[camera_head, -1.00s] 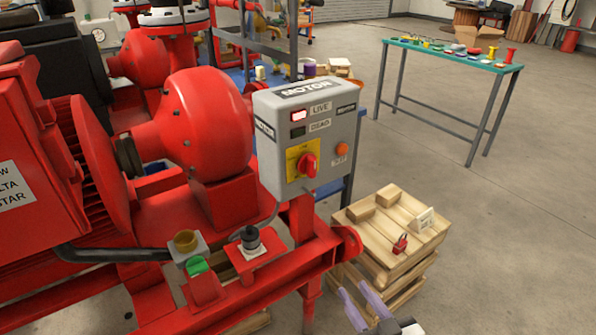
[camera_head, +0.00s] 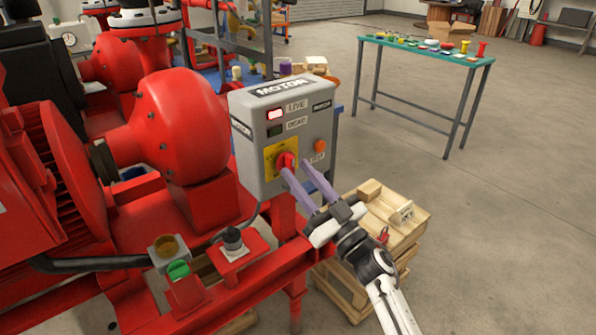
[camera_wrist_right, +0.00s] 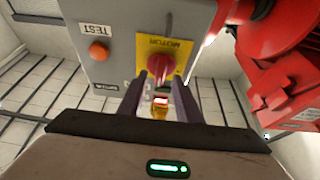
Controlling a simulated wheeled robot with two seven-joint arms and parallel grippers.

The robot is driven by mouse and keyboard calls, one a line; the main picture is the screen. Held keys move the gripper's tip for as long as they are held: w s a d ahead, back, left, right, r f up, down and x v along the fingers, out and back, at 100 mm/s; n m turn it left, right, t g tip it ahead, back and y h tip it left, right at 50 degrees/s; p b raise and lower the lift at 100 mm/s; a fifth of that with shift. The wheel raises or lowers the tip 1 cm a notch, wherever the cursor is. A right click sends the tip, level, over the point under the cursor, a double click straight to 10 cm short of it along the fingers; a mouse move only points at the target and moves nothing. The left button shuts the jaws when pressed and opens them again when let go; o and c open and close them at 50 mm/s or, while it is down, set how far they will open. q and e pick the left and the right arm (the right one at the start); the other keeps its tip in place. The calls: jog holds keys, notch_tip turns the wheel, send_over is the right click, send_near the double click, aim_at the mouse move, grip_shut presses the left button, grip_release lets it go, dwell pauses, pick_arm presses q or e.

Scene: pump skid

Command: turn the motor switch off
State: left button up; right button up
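The motor switch is a red rotary knob (camera_head: 286,161) on a yellow plate on the front of the grey motor box (camera_head: 257,180). It also shows in the right wrist view as a red knob (camera_wrist_right: 160,66). On the box, the LIVE lamp (camera_head: 275,115) looks lit and the DEAD lamp (camera_head: 275,131) is dark. My right gripper (camera_head: 295,168) is open, its two purple fingers reaching toward the knob; the left finger overlaps the knob's lower edge in the head view. I cannot tell whether it touches. My left gripper is not in view.
An orange test button (camera_head: 320,146) sits right of the switch. Below the box are a green knob (camera_head: 178,270) and a black knob (camera_head: 232,236) on the red skid. A wooden pallet (camera_head: 410,235) with a red padlock (camera_head: 383,235) stands behind my right arm.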

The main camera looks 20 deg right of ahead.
jog(key=shift+w+a+r, duration=0.2)
jog(key=shift+w+r, duration=0.05)
jog(key=shift+w, duration=0.35)
grip_shut()
